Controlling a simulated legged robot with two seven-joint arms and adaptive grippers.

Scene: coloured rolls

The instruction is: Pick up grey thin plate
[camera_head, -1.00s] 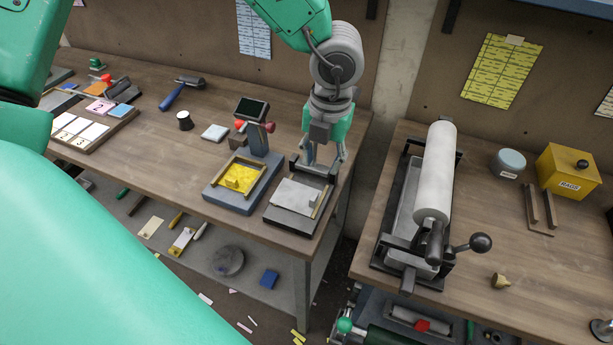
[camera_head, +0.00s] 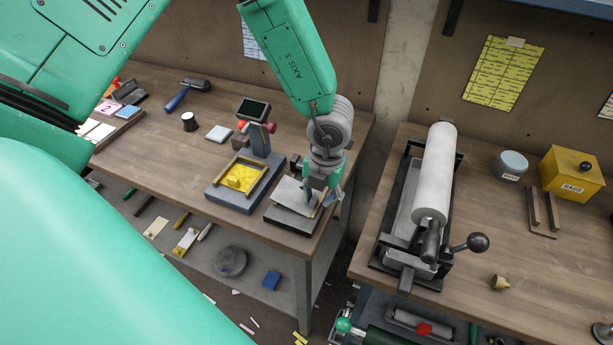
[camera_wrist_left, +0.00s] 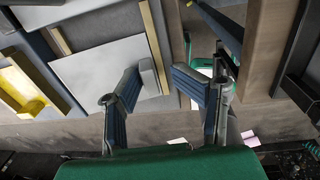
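The grey thin plate (camera_head: 288,190) lies on a dark stand (camera_head: 288,217) near the front right corner of the left bench. In the left wrist view the plate (camera_wrist_left: 100,66) lies beside a brass rail (camera_wrist_left: 154,40), with a small grey tab on its right part. My left gripper (camera_head: 322,197) is low at the plate's right side and covers part of it. In the left wrist view its fingers (camera_wrist_left: 165,88) are apart, the left one over the plate near the tab, the right one beyond the edge. Contact cannot be told. My right gripper is not in view.
A blue-grey stand with a yellow plate (camera_head: 240,178) is just left of the plate's stand. A post with a dark screen (camera_head: 253,109) rises behind. A gap separates this bench from the right bench with its white roller (camera_head: 437,170).

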